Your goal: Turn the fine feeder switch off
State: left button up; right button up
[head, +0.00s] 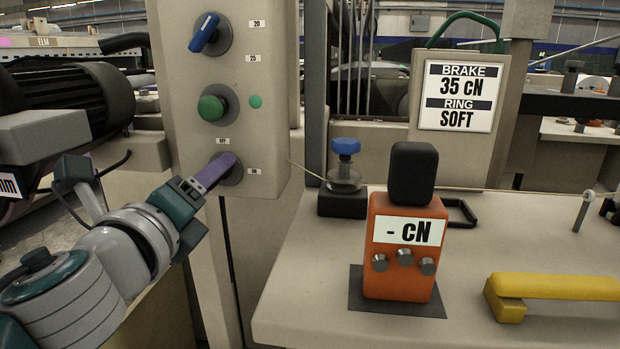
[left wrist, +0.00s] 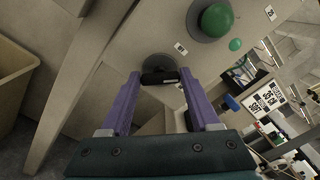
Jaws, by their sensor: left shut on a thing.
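A beige control panel (head: 270,130) carries a blue rotary switch (head: 205,33) at the top, turned slantwise, a green button (head: 211,107) in the middle and a lower switch on a round grey base (head: 236,174). My left gripper (head: 229,160) is at the lower switch, its purple fingers covering most of it. In the left wrist view the lower switch shows a short black handle (left wrist: 160,78) between the two fingertips, and the gripper is shut on it. My right gripper is not in view.
A beige table (head: 300,270) on the right bears an orange tension meter (head: 402,245), a yellow handle (head: 555,287) and a blue-topped device (head: 344,172). A brake and ring card (head: 459,96) stands behind. A dark motor (head: 65,98) is at the left.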

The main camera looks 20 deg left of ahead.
pick_arm(q)
jog(key=shift+f+n+b, duration=0.1)
jog(key=shift+n+b, duration=0.2)
jog(key=shift+n, duration=4)
jog(key=o, duration=1.4)
jog(key=shift+c, duration=0.2)
jog(key=shift+s, duration=0.1)
jog(key=v, duration=0.9)
jog(key=shift+s, duration=0.35)
jog(key=shift+d, duration=0.1)
